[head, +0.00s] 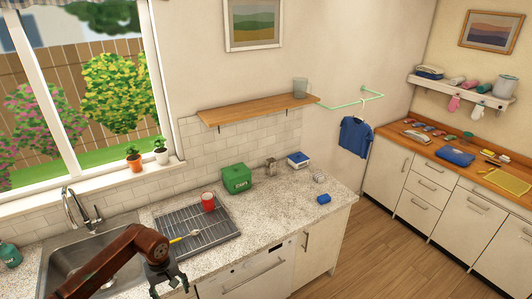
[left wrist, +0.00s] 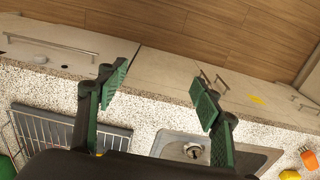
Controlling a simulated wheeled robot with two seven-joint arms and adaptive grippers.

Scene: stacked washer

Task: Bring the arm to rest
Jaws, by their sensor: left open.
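My left arm (head: 112,258) comes in from the lower left in the head view, bent over the sink and the front of the counter. My left gripper (head: 167,281) hangs at its end near the counter's front edge, below the dish rack. In the left wrist view its two green-padded fingers (left wrist: 160,85) stand wide apart with nothing between them. Behind them I see the counter's edge and the cabinet fronts. My right gripper is in neither view.
The sink (head: 85,265) lies left of the dish rack (head: 200,240), which holds a red mug (head: 208,201) and a yellow-handled utensil (head: 184,236). A green box (head: 237,179) stands behind. Bare counter lies to the right, with a small blue item (head: 323,199). The wooden floor (head: 390,235) is clear.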

